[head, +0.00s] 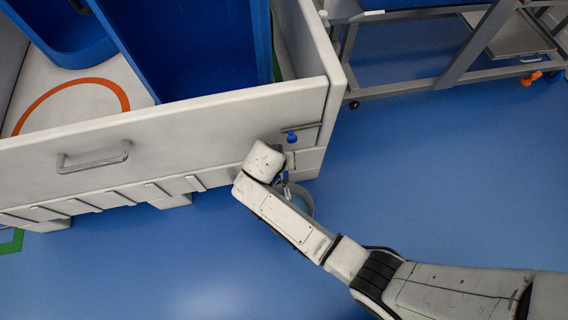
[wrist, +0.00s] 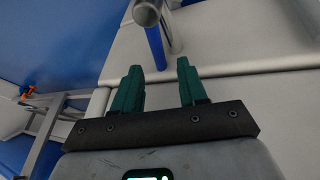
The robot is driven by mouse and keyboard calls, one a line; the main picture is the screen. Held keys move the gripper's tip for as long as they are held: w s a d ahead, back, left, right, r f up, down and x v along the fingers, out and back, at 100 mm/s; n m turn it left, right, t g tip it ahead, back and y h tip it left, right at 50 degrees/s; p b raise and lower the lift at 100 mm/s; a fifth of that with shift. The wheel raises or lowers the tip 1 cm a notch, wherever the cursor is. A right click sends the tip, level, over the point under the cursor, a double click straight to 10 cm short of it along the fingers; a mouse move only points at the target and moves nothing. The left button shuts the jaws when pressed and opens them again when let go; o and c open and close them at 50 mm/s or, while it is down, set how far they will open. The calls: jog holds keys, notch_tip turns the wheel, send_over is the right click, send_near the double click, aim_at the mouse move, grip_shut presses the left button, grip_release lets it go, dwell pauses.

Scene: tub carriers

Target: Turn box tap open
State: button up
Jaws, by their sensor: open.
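The box (head: 175,135) is a large pale bin with a grey handle on its front wall. Its tap has a small blue lever (head: 291,137) near the box's right front corner. In the wrist view the tap shows as a grey metal pipe end (wrist: 147,12) with a blue lever (wrist: 156,45) pointing down towards my gripper. My gripper (wrist: 160,84) is open, with two green fingers apart and nothing between them. The lever is just beyond the fingertips, roughly in line with the gap; I cannot tell whether they touch.
A round pail (head: 301,200) is partly hidden behind my arm, below the tap. Blue tubs (head: 190,50) stand inside the box. A grey metal cart (head: 455,75) with an orange piece (head: 530,78) stands at the upper right. The blue floor at right is clear.

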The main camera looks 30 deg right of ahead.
jog(key=shift+b+x, duration=0.5)
jog(key=shift+x, duration=1.05)
grip_shut()
